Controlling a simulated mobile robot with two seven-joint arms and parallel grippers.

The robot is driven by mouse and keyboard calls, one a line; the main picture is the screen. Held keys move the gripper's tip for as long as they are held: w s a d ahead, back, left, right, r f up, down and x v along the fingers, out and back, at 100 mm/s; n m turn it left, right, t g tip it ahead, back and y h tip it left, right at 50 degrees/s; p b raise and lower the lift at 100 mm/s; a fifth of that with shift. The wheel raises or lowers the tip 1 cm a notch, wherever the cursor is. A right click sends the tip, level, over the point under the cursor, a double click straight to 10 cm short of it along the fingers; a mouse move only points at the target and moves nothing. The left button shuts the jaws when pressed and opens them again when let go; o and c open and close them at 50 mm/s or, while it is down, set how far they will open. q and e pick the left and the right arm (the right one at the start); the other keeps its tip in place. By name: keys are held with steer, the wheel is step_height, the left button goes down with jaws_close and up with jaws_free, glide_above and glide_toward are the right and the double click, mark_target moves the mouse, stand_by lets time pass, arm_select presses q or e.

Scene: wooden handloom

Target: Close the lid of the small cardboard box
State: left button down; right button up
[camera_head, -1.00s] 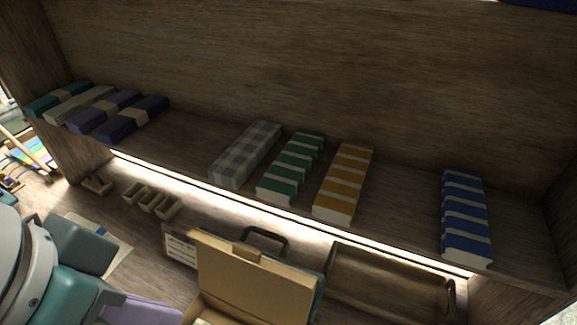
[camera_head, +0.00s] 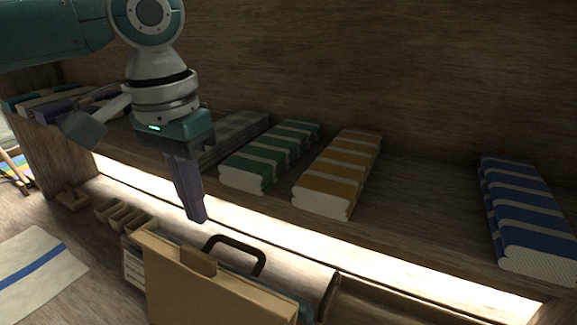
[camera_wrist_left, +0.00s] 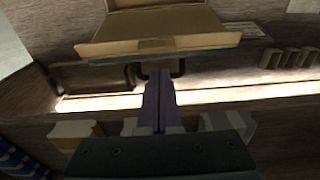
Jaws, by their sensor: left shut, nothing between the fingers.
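The small cardboard box shows its raised tan lid (camera_head: 215,285) at the bottom of the head view, standing upright with a small tab on its top edge. The box body is cut off there. In the left wrist view the open lid (camera_wrist_left: 155,46) is at the top, with part of the tan box interior behind it. My left gripper (camera_head: 197,219) is shut and empty, its purple fingers pointing down above and behind the lid, apparently apart from it. Its shut fingers (camera_wrist_left: 160,74) also show in the left wrist view. My right gripper is in neither view.
A case with a dark handle (camera_head: 237,250) stands right behind the lid. A shelf above holds folded green (camera_head: 268,158), yellow (camera_head: 338,172) and blue (camera_head: 525,215) striped cloths. Small wooden trays (camera_head: 122,212) lie left of the box; a wooden tray (camera_head: 385,300) is at right.

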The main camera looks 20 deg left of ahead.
arm_select(q)
steer(key=f, duration=0.5)
steer(key=shift+w+d+f, duration=0.1)
steer(key=shift+w+f, duration=0.1)
steer(key=shift+f, duration=0.2)
steer(key=shift+r, duration=0.1)
